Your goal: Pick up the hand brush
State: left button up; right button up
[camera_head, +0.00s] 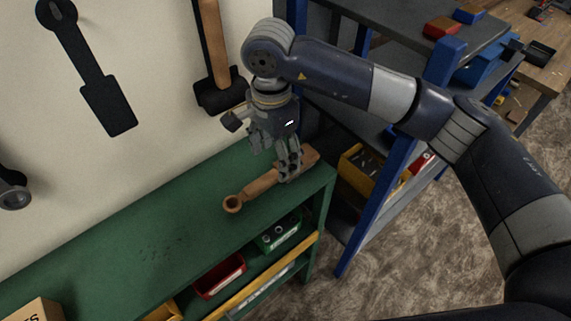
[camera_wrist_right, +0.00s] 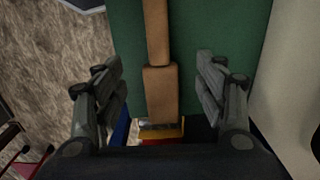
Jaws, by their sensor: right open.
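The hand brush (camera_head: 262,187) lies on top of the green cabinet, near its right end. It has a long wooden handle with a rounded, ringed end toward the lower left. My right gripper (camera_head: 276,163) points down over its right part, with its fingers open. In the right wrist view the brush's wooden body (camera_wrist_right: 158,92) runs lengthwise between the two spread fingers of the right gripper (camera_wrist_right: 160,70), with a gap on each side. A pale strip at its near end may be bristles; this is partly hidden. My left gripper is not in view.
The green cabinet top (camera_head: 150,250) is mostly clear, with a cardboard box (camera_head: 40,311) at lower left. A wooden-handled hammer (camera_head: 216,60) hangs on the wall close behind my right gripper. A blue-framed rack (camera_head: 380,205) stands to the right. Red (camera_head: 219,276) and green bins sit below.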

aim_at(277, 171)
jog(key=shift+f, duration=0.6)
jog(key=f+p, duration=0.3)
jog(key=f, duration=0.1)
jog(key=shift+d, duration=0.2)
jog(key=shift+w+f, duration=0.15)
jog(key=shift+f, duration=0.45)
jog(key=c, duration=1.2)
